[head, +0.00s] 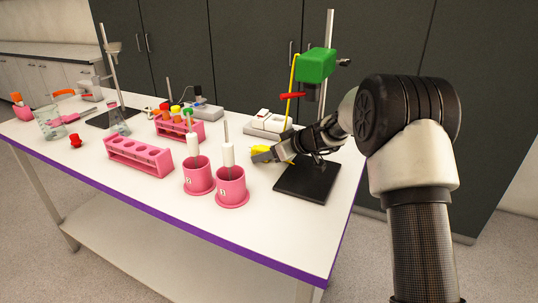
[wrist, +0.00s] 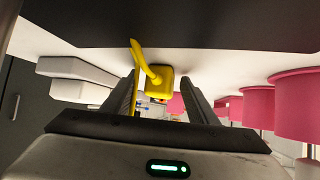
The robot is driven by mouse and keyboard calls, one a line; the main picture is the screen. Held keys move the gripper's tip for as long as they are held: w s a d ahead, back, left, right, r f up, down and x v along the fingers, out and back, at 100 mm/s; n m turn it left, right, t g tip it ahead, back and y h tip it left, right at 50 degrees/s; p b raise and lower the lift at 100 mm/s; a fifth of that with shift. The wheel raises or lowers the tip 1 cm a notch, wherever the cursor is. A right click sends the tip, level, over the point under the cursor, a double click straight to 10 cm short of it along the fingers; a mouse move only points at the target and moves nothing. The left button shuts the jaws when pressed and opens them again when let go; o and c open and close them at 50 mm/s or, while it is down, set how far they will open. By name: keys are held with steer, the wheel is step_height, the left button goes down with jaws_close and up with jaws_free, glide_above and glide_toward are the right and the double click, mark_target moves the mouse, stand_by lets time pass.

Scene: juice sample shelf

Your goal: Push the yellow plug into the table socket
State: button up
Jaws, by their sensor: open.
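The yellow plug (head: 259,149) lies on the white table beside the black stand base (head: 307,180), partly hidden by my gripper. In the wrist view the plug (wrist: 159,80) shows between my fingers with its yellow cord bending away; a gap shows between it and the right finger. My gripper (head: 262,156) is open and low over the table, its fingers on either side of the plug. In the wrist view my gripper (wrist: 162,82) has both fingers spread. A white box-like unit (head: 268,123) stands behind the plug; I cannot tell whether it is the table socket.
A stand with a green clamp-mounted device (head: 316,65) and yellow cord (head: 291,90) rises close to my arm. Two pink cups (head: 231,187) holding white-handled tools stand left of my gripper. A pink tube rack (head: 138,156) is further left. The table's front edge is purple.

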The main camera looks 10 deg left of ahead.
steer(key=shift+c, duration=0.4)
steer(key=c, duration=1.1)
steer(key=shift+r+p, duration=0.55)
steer(key=shift+r, duration=2)
